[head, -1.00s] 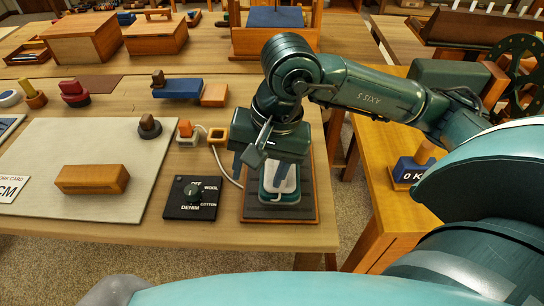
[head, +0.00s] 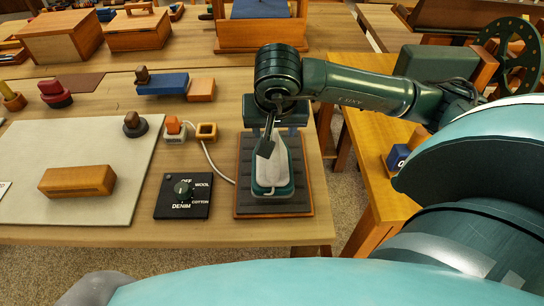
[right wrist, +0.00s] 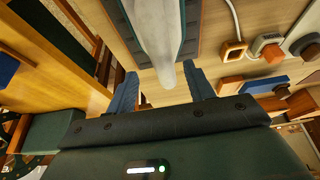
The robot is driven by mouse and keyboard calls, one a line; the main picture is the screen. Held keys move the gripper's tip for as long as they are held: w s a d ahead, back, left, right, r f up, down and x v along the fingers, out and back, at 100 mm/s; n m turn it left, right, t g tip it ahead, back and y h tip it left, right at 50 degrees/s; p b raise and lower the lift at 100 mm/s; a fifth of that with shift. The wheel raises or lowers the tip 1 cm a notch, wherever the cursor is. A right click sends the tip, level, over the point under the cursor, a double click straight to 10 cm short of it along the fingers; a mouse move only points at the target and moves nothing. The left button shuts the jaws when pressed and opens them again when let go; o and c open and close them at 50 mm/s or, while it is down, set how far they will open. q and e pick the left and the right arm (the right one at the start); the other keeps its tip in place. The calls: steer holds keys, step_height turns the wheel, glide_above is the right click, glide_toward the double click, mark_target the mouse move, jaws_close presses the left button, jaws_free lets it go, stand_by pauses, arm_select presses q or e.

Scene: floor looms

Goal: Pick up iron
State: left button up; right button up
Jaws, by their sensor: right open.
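The iron (head: 272,172), with a whitish top and a teal base, rests on a dark ribbed pad with a wooden frame (head: 304,205) near the table's front edge. My right gripper (head: 276,133) is open at the far end of the iron, and its body partly hides that end. In the right wrist view the iron's pale end (right wrist: 163,62) lies between the two blue fingers, with gaps on both sides. The right gripper (right wrist: 163,85) holds nothing. My left gripper is not in view.
A black dial panel (head: 183,196) stands left of the pad. A pale mat (head: 60,210) carries a wooden block (head: 78,181). A gap separates this table from the right one.

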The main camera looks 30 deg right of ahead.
mark_target(272, 137)
steer(key=shift+x, duration=2)
steer(key=shift+w+a+r, duration=0.1)
steer(key=shift+a, duration=0.05)
steer(key=shift+f+b, duration=0.25)
steer(key=shift+b, duration=0.1)
steer(key=shift+c, duration=0.5)
jaws_close()
steer(key=shift+r, duration=0.1)
